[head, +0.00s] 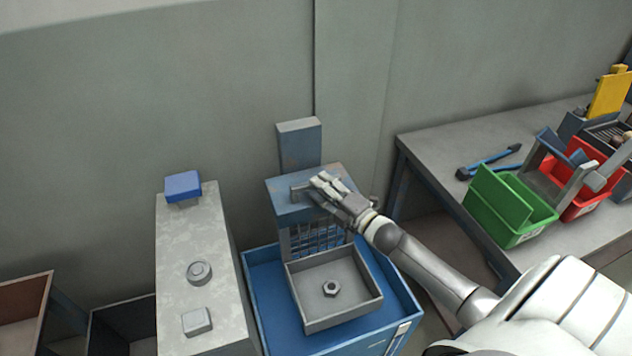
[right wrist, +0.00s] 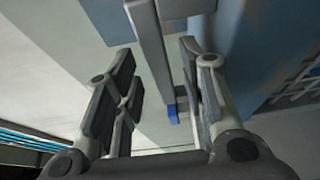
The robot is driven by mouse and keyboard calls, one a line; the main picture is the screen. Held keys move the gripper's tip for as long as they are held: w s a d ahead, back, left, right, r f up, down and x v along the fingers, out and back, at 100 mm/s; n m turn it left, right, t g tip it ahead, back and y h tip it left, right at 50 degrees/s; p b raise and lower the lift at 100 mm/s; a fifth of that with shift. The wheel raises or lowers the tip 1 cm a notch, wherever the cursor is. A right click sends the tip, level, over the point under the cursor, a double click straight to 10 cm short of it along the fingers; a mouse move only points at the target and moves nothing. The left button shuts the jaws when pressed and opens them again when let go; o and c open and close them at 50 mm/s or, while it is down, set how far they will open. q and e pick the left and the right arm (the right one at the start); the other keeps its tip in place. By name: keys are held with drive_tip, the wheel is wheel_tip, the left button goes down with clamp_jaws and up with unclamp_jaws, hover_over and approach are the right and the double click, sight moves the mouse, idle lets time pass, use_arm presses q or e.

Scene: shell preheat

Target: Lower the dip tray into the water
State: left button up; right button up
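The dip tray (head: 358,317) is a square grey open tray with a hex nut (head: 331,288) lying in it. It hangs over the blue tank (head: 256,300), below a blue carriage (head: 290,208) with a grid front. From this angle I cannot tell how far the tray is above the water. My right gripper (head: 318,187) is at the grey handle (head: 298,190) on top of the carriage. In the right wrist view the fingers (right wrist: 165,95) stand apart, with the grey handle bar (right wrist: 152,50) between them, nearer the right finger. My left gripper is out of view.
A grey pedestal (head: 190,250) left of the tank carries a blue block (head: 183,186), a round knob (head: 199,272) and a pale block (head: 197,321). A bench (head: 435,150) at right holds green (head: 508,205) and red bins (head: 580,205). A wall stands close behind the carriage.

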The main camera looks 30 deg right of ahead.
drive_tip(key=shift+w+a, duration=0.15)
drive_tip(key=shift+w, duration=0.55)
drive_tip(key=shift+w+a, duration=0.1)
drive_tip(key=shift+w, duration=0.55)
drive_tip(key=shift+c, duration=0.5)
clamp_jaws()
